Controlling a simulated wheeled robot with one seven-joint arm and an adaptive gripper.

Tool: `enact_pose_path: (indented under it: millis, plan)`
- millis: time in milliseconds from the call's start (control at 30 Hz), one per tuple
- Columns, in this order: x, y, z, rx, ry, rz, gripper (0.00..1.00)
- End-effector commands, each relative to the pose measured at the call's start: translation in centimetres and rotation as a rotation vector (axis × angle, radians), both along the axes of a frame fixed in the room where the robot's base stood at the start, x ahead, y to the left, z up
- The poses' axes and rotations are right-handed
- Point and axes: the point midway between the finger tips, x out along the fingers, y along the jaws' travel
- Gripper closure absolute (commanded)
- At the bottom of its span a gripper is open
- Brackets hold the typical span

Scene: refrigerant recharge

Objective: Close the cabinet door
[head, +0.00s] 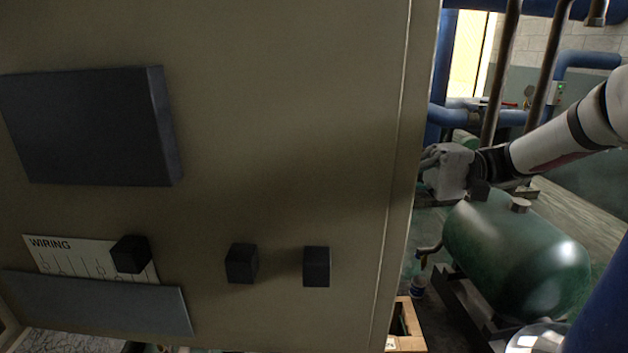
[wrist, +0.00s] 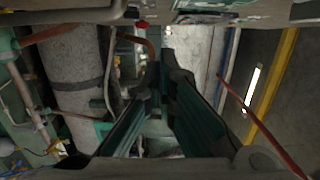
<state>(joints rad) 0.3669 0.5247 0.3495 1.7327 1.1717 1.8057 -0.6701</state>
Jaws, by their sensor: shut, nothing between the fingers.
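The cabinet door (head: 300,130) is a large beige panel that fills the left and middle of the head view, close to the camera. Its face carries a dark box, several small black blocks and a sheet marked WIRING in a pocket. My gripper (head: 428,162) is just right of the door's right edge, at about mid-height. Its fingertips are at or partly behind that edge; I cannot tell if they touch it. In the wrist view my gripper (wrist: 167,62) has its fingers together and holds nothing. The rest of the cabinet is not clearly seen.
A green tank (head: 515,255) on a dark stand is below my arm on the right. Blue pipes (head: 590,60) and brown vertical pipes are behind it. A wooden crate (head: 405,328) is on the floor by the door's lower right edge.

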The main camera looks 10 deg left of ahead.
Motion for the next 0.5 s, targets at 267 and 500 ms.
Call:
enact_pose_path:
  millis: [267,500]
  plan:
    - [-1.3,2.9,0.2,-0.002,0.002,0.004,1.0]
    - [-3.1,7.3,0.2,0.0,0.002,0.004,1.0]
